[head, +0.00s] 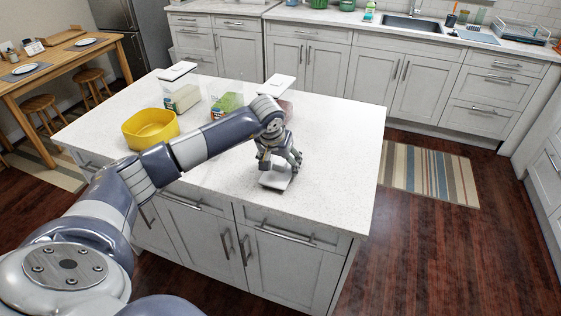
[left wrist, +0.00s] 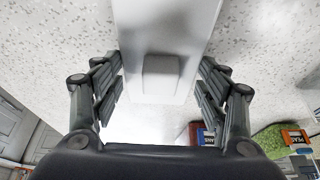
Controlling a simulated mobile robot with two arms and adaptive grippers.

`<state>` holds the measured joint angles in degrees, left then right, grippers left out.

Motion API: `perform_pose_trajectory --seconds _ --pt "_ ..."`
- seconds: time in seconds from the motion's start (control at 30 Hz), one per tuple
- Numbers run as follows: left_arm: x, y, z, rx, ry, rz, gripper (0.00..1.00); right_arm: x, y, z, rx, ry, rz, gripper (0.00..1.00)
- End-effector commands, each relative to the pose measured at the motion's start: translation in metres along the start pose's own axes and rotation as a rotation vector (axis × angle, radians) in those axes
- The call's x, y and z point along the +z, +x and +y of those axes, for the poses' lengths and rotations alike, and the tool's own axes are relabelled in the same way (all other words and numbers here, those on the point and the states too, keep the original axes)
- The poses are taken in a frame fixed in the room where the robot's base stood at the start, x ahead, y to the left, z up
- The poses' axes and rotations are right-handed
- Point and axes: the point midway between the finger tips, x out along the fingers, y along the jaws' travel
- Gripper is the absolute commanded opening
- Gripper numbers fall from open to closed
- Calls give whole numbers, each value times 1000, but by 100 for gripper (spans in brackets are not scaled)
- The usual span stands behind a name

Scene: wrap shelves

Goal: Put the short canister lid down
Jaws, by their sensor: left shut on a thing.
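My left gripper (head: 280,165) is shut on a white rectangular lid (head: 275,181), low over the front right of the island countertop. In the left wrist view the lid (left wrist: 165,25) lies between the fingers, with its raised knob (left wrist: 160,75) near the gripper. I cannot tell whether the lid touches the counter. A clear canister with green contents (head: 226,103) stands behind my arm, with no lid visible on it. My right gripper is not in view.
A yellow bowl (head: 150,128) and a clear canister with a white lid (head: 178,71) stand at the left. Another white-lidded canister (head: 278,84) is partly hidden behind my arm. The countertop (head: 345,150) is clear at the right; its front edge is near the lid.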

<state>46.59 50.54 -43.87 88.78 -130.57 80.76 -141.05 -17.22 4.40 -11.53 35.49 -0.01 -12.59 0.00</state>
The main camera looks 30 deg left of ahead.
Motion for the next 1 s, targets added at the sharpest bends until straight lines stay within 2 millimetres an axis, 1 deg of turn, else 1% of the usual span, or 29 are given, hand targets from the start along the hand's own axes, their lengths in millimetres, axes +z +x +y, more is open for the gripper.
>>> perform_pose_trajectory --seconds 0.07,0.1,0.17,0.2,0.53,0.67,0.77,1.0 --pt "1 4 0 0 0 1 42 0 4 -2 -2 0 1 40" --pt "1 3 0 0 0 0 72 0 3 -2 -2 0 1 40" --pt "1 2 0 0 0 0 86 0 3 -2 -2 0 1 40" --pt "1 2 0 0 0 0 88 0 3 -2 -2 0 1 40" --pt "1 2 0 0 0 0 88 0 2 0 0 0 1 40" --pt "-1 -3 0 0 0 0 88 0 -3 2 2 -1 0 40" --pt "-2 -15 0 0 1 5 88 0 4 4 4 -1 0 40" --pt "-1 -67 0 0 1 6 88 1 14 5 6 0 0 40"
